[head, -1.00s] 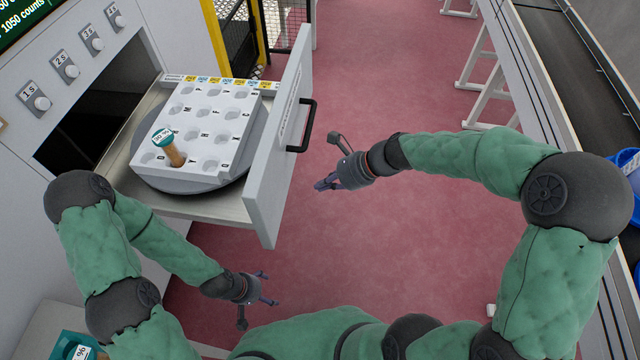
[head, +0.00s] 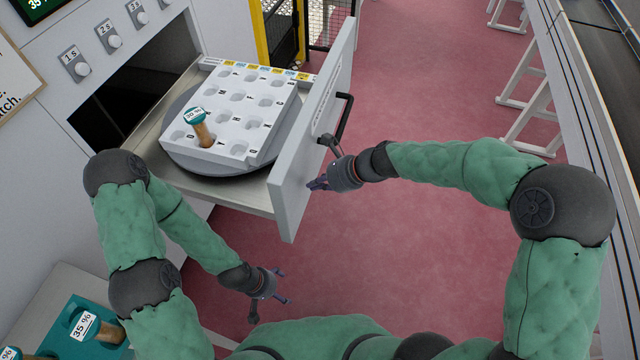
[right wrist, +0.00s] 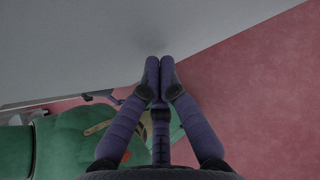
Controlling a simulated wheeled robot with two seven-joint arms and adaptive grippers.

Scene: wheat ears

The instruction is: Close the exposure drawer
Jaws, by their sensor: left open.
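The exposure drawer (head: 292,190) stands pulled out of the white machine, its pale front panel facing right with a black bar handle (head: 344,118). Inside is a round grey turntable (head: 178,163) bearing a white tray (head: 232,146) with several wells. One teal-capped sample (head: 200,125) stands tilted in a near well. My right gripper (head: 318,184) is at the front panel, below the handle. In the right wrist view its fingertips (right wrist: 160,66) are together and empty, close to the panel; contact is unclear. My left gripper (head: 284,286) is open and empty, below the drawer.
The dark drawer opening (head: 135,90) is in the machine's face, below a row of knobs (head: 83,69). A teal rack (head: 65,318) with labelled samples sits at lower left. A conveyor (head: 590,120) runs along the right. Red floor lies open between.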

